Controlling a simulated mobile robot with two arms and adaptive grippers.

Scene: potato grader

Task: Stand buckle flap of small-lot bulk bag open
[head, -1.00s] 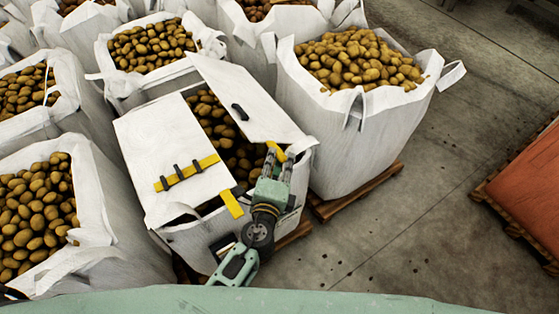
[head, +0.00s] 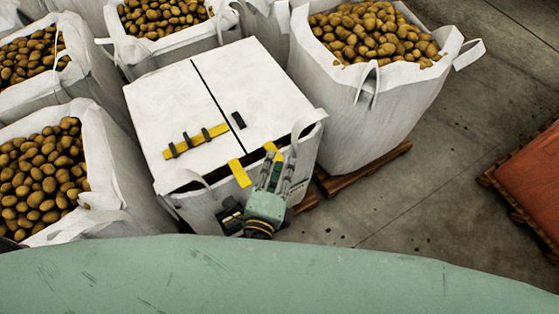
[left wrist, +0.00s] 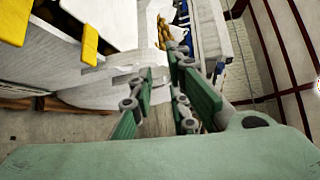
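The small-lot bulk bag (head: 210,215) is white and stands in the middle of the head view. Its two top flaps lie flat or nearly so, meeting at a dark seam. The left flap (head: 165,95) carries a yellow strap (head: 196,141) with black loops and a yellow tab (head: 240,173). The right flap (head: 245,75) carries a black buckle piece (head: 239,120) and a yellow tab (head: 271,148). My left gripper (head: 274,164) is at the front edge, close to the right flap's tab. In the left wrist view its fingers (left wrist: 163,105) are apart with nothing between them. My right gripper is out of view.
Full potato bags stand close by at the left (head: 105,180), back (head: 190,50) and right (head: 350,120). A bag handle loop (head: 310,118) arches at the front right corner. An orange-red stack (head: 530,175) stands far right. Concrete floor (head: 430,185) between is clear.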

